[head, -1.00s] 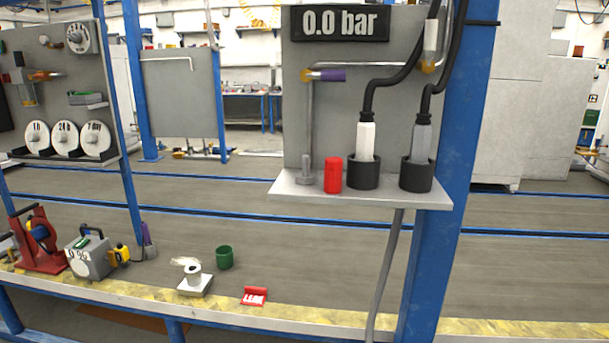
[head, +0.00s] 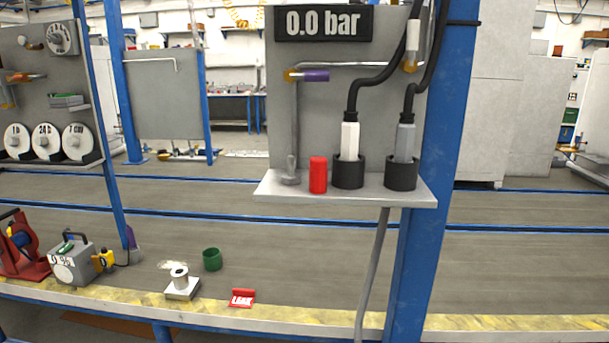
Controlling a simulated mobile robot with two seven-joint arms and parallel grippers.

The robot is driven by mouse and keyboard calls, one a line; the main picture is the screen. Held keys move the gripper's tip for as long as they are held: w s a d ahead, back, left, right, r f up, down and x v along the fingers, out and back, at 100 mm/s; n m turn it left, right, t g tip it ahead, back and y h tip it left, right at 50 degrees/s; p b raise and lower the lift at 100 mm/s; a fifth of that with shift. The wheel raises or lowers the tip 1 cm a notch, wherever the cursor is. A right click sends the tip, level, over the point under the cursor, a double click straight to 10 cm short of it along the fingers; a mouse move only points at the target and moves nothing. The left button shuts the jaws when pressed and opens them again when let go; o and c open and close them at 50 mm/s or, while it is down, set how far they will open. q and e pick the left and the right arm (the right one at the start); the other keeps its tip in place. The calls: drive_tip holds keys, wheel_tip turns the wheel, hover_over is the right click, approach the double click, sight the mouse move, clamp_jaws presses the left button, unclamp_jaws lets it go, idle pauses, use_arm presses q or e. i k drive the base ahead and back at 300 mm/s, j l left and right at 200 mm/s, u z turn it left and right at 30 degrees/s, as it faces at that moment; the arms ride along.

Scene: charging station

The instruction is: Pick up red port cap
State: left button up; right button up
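The red port cap (head: 318,175) is a small red cylinder standing upright on the light grey shelf (head: 345,198) of the charging panel. It stands between a short grey metal fitting (head: 291,170) on its left and a black holder (head: 348,172) on its right. It looks uncovered on the side facing me. Neither of my grippers shows in the head view.
White and grey hose connectors (head: 405,141) sit in black holders beside the cap. A blue post (head: 427,180) rises at the right. On the yellow-topped bench (head: 110,292) are a red LEAK tag (head: 242,298), a green cup (head: 212,259) and a grey device (head: 72,262).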

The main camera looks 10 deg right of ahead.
sight(318, 165)
drive_tip(key=z, duration=0.45)
drive_tip(key=j+z, duration=0.2)
drive_tip(key=z, duration=0.25)
drive_tip(key=i+j+z, duration=0.1)
drive_tip(key=z, duration=0.35)
drive_tip(key=j+z, duration=0.7)
drive_tip(key=k+j+z, duration=0.1)
drive_tip(key=j, duration=0.25)
drive_tip(key=k+j, duration=0.1)
drive_tip(key=j, duration=0.2)
drive_tip(key=k+j+z, duration=0.15)
drive_tip(key=j, duration=0.2)
drive_tip(key=i, duration=0.05)
